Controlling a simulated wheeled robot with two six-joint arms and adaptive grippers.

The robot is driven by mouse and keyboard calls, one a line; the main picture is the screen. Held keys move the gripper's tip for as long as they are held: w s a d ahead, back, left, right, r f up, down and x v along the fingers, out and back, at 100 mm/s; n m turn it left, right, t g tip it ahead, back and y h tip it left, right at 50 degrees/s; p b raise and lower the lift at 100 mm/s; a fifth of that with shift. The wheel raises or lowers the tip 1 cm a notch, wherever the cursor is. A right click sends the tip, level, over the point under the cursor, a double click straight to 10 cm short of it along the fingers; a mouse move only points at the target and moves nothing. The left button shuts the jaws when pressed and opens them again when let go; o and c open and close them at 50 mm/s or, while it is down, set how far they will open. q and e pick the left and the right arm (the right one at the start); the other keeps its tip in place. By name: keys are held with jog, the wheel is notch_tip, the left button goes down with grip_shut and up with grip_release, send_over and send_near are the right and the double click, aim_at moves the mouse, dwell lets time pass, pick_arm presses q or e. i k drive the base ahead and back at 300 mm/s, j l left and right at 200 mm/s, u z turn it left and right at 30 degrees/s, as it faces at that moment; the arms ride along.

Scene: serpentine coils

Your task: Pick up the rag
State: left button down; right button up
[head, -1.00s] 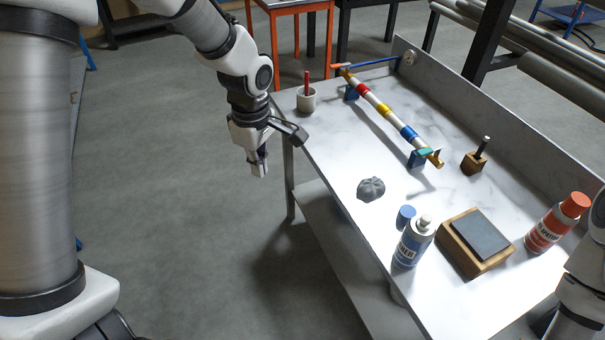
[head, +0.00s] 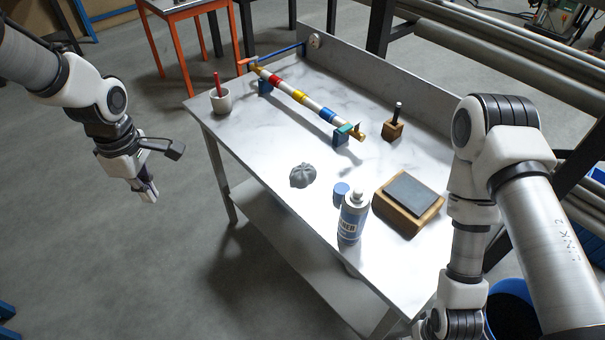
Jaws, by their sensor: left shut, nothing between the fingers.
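The rag (head: 303,175) is a small grey crumpled bundle on the white marble-patterned table (head: 262,148), near its left edge. My left gripper (head: 149,193) is shut and empty. It hangs over the floor, left of the table and well apart from the rag. My right arm comes in at the right, over the table's front right part. Its gripper is out of the frame below.
A blue-and-white bottle (head: 352,218) and blue cap (head: 341,190) stand right of the rag. A sharpening stone (head: 409,195) sits in a wooden block.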

aim_at(300, 176)
jog(key=i+l+z, duration=0.15)
jog(key=z, duration=0.3)
jog(key=i+z, duration=0.2)
jog(key=z, duration=0.2)
